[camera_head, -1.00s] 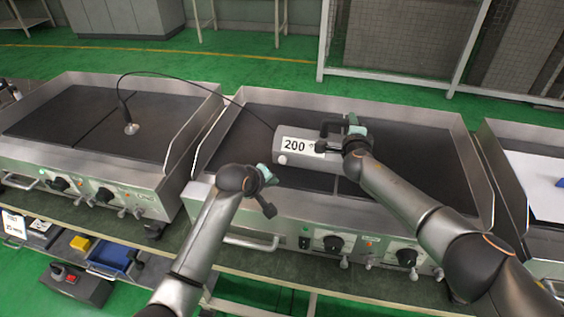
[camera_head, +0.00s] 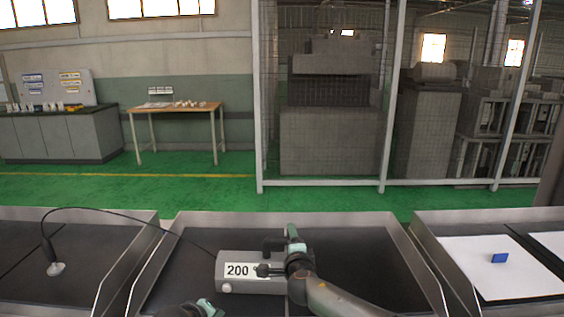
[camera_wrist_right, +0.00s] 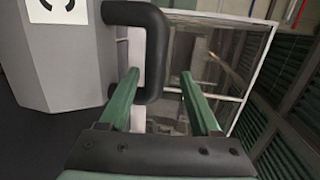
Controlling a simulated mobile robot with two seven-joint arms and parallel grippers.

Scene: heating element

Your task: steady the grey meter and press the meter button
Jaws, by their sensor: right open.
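The grey meter (camera_head: 262,287) sits on the middle griddle in the head view, its label reading 200. Its white round button (camera_head: 226,288) is at the lower left of its front. My right gripper (camera_head: 293,236) is at the meter's black handle (camera_head: 272,243). In the right wrist view the open fingers (camera_wrist_right: 162,92) stand on either side of the handle (camera_wrist_right: 153,60), not visibly clamped on it; the meter body (camera_wrist_right: 65,55) is at left. My left gripper (camera_head: 208,307) is at the bottom edge, just below and left of the button; its jaw state is unclear.
A black cable runs from the meter to a probe (camera_head: 56,268) on the left griddle. Raised steel walls (camera_head: 128,265) separate the griddles. A white sheet (camera_head: 497,268) with a blue block (camera_head: 500,258) lies on the right griddle. A mesh fence (camera_head: 320,184) stands beyond.

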